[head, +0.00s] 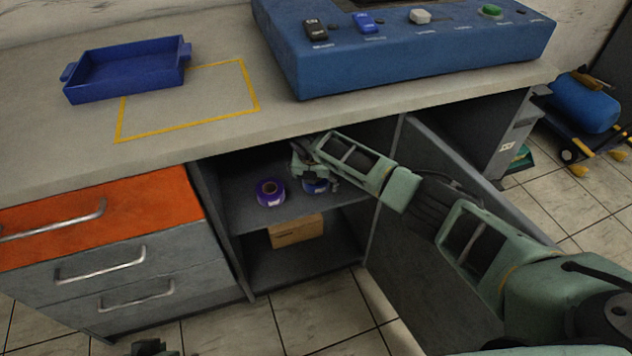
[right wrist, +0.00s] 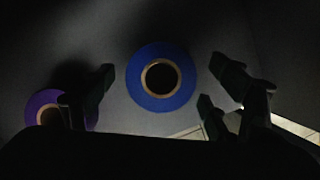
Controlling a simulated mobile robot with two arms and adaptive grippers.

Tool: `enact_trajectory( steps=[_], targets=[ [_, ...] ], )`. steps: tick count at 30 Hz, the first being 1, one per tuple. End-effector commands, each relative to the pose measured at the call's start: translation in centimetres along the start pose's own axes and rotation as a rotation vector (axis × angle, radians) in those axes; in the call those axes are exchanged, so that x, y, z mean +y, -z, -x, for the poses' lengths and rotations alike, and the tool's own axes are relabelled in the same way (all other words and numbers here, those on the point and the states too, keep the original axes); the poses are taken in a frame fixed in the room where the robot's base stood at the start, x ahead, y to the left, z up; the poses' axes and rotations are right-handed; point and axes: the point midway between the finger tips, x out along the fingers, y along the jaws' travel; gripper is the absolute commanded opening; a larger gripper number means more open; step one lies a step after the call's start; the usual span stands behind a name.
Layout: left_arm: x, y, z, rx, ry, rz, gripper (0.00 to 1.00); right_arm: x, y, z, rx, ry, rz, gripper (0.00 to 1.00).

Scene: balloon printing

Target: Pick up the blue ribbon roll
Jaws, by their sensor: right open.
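The blue ribbon roll (right wrist: 181,92) lies flat on the cabinet's upper shelf, its tan core hole facing up. In the head view the blue roll (head: 314,188) is partly hidden under my right gripper (head: 312,168). In the right wrist view my right gripper (right wrist: 160,86) is open, with its fingers on either side of the blue roll and the roll between them in the picture. I cannot tell how far above it they are. A small dark part at the bottom edge of the head view looks like my left gripper (head: 152,347); its jaws are unclear.
A purple ribbon roll (head: 270,192) sits just left of the blue one on the shelf (head: 245,215); it also shows in the right wrist view (right wrist: 37,104). A cardboard box (head: 296,232) stands below. The tabletop above and the open cabinet door (head: 440,180) bound my right arm.

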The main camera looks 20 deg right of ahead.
Motion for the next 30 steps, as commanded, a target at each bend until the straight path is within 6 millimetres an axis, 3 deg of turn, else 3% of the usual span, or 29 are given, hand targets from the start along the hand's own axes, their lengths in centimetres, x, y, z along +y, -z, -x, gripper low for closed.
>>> enact_trajectory(
  steps=[4, 21, 30],
  targets=[
    [0.01, 0.02, 0.04, 0.000, 0.000, 0.000, 0.40, 0.02, -0.01, 0.05, 0.000, 0.000, 0.000, 0.81],
    [-0.01, -0.01, 0.04, -0.001, 0.000, 0.000, 0.40, 0.02, 0.01, 0.05, 0.000, -0.001, 0.000, 0.32],
    [-0.02, -0.07, 0.17, -0.005, 0.000, 0.000, 0.40, 0.02, -0.09, 0.27, 0.000, -0.001, 0.000, 0.32]
  ],
)
